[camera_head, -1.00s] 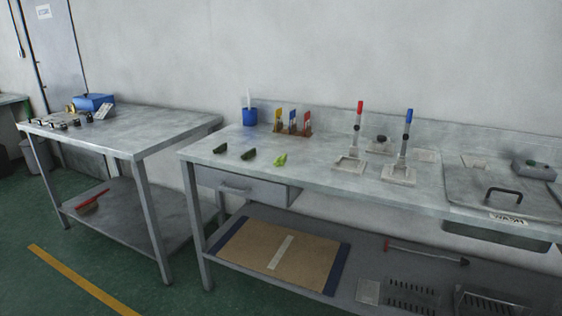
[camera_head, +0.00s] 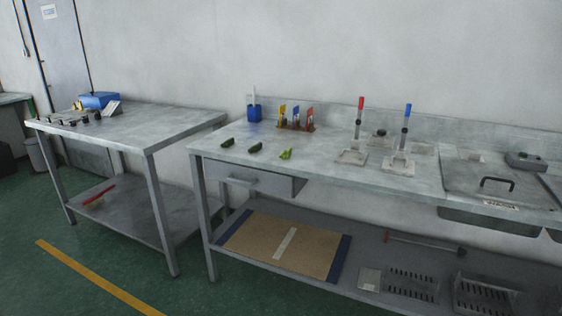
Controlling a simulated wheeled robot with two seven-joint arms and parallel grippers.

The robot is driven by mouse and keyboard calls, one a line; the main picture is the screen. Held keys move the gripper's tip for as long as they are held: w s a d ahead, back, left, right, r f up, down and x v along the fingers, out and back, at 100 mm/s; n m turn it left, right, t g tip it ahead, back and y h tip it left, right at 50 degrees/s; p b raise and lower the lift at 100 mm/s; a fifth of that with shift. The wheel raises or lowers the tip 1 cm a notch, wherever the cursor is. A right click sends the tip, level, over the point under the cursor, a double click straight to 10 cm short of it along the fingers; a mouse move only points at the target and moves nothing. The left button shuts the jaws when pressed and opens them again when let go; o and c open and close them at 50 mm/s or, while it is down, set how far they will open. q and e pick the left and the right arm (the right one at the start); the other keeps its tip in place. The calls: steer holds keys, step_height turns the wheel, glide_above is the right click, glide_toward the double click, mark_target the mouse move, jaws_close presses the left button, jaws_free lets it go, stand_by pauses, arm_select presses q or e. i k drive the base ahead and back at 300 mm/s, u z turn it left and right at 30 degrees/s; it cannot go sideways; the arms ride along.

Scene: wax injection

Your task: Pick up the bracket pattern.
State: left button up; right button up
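Three small green pieces lie in a row near the front left of the right-hand bench top (camera_head: 330,172). Two are dark green, a left one (camera_head: 227,143) and a middle one (camera_head: 255,148). The third is a brighter green piece (camera_head: 286,154) with an uneven, upright outline. They are too small for me to tell for certain which one is the bracket pattern. Neither of my grippers is in view.
Behind the pieces stand a blue cup (camera_head: 254,113) and a rack with coloured tools (camera_head: 297,121). Red-handled (camera_head: 360,118) and blue-handled (camera_head: 406,125) upright tools stand to the right. A drawer (camera_head: 252,180) hangs below. A second table (camera_head: 150,128) stands at left.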

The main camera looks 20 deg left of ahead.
mark_target(286, 153)
steer(key=u, duration=1.2)
steer(key=i, duration=1.95)
steer(key=z, duration=0.05)
